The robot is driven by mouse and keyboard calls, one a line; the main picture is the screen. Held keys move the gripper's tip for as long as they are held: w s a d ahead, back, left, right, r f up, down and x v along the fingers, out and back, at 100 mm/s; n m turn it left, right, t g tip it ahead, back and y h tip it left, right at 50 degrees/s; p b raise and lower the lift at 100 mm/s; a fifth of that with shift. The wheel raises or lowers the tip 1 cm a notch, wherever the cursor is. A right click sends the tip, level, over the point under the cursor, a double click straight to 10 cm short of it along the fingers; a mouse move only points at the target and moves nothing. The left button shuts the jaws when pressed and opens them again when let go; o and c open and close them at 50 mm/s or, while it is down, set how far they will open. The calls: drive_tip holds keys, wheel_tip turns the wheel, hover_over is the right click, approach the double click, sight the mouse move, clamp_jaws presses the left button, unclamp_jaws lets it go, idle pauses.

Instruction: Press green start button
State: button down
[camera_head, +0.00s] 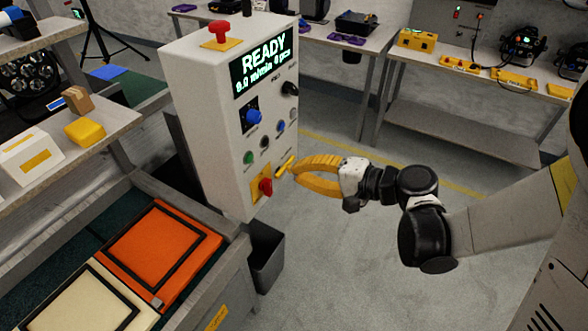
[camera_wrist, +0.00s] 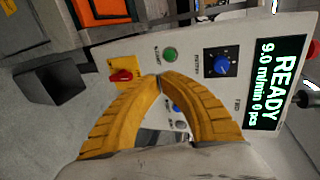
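The green start button (camera_head: 249,158) is a small round button low on the front panel of the white control box (camera_head: 198,120). It shows uncovered in the wrist view (camera_wrist: 170,54), just beyond my fingertips. My gripper (camera_head: 293,168) has yellow curved fingers, level with the lower part of the panel and to the right of the button in the head view. In the wrist view the fingertips (camera_wrist: 161,78) meet, with nothing visible between them. The tips look apart from the button; I cannot tell their exact distance from the panel.
The panel display (camera_head: 263,65) reads READY. A blue knob (camera_head: 254,117), a black knob (camera_head: 290,88) and a red switch (camera_head: 265,187) on a yellow plate are nearby. A red mushroom button (camera_head: 219,31) tops the box. A dark bin (camera_head: 267,262) stands below. Floor to the right is clear.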

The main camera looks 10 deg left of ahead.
sight(249, 158)
drive_tip(key=shift+r+b+x, duration=0.15)
drive_tip(key=shift+b+x, duration=0.3)
drive_tip(key=shift+x, duration=1.45)
drive_tip(key=shift+r+b+x, duration=0.2)
drive_tip(key=shift+b+x, duration=0.3)
drive_tip(key=shift+x, duration=1.4)
drive_tip(key=shift+r+b+x, duration=0.15)
drive_tip(key=shift+b+x, duration=0.3)
drive_tip(key=shift+x, duration=1.45)
drive_tip(key=shift+a, duration=0.25)
